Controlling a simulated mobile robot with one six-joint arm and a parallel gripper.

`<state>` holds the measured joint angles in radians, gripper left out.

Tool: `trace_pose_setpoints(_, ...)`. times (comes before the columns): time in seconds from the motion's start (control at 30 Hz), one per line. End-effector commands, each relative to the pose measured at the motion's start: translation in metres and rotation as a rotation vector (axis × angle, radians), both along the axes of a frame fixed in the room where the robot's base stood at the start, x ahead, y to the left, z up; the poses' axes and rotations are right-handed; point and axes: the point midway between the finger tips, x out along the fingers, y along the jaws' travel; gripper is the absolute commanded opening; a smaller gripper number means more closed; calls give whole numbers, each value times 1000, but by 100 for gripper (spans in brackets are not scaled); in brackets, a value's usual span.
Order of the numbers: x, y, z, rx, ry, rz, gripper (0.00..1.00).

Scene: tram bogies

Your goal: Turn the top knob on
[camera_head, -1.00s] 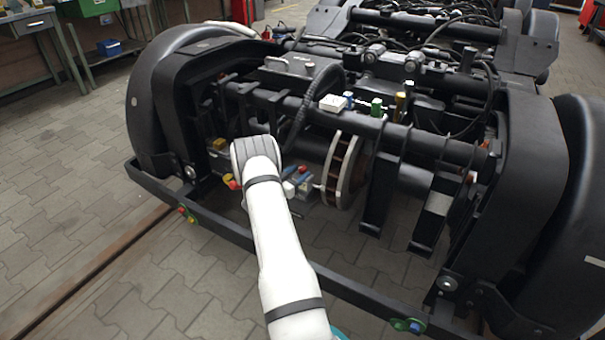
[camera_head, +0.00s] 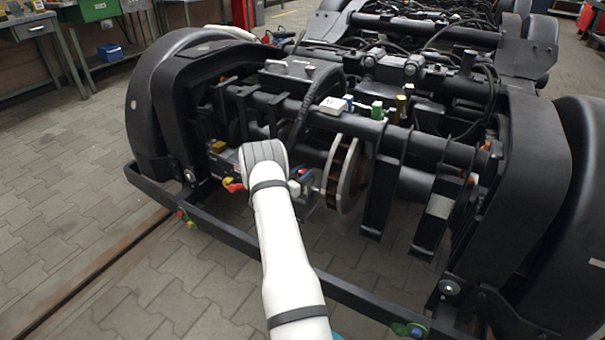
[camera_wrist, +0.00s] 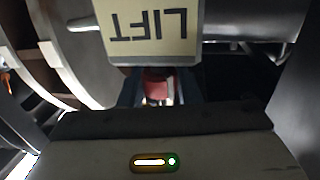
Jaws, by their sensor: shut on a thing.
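In the wrist view, a red knob (camera_wrist: 157,87) sits between the dark bluish fingers of my gripper (camera_wrist: 158,98). The fingers are shut on it. Just beyond it is a cream plate (camera_wrist: 150,35) marked LIFT, which appears upside down. In the head view, my white arm reaches into the front of the bogie (camera_head: 340,108), left of the brake disc (camera_head: 343,175). A red and yellow part (camera_head: 235,187) shows just left of my wrist. I cannot tell the knob's turn position.
A black bar (camera_head: 330,285) runs low across the front of the bogie, under my arm. Black wheel covers stand at both sides. A white box (camera_head: 333,105) and a green part (camera_head: 377,110) sit on the cross tube above. The paved floor at left is clear.

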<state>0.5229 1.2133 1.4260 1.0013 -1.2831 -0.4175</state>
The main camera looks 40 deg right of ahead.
Motion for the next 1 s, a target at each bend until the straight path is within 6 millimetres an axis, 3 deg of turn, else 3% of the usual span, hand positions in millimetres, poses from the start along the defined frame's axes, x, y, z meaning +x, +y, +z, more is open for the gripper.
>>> trace_pose_setpoints(0.47, -1, 0, 1, 2, 2, 83, 7)
trace_pose_setpoints(1.0, -3, -1, -2, 3, 2, 507, 7)
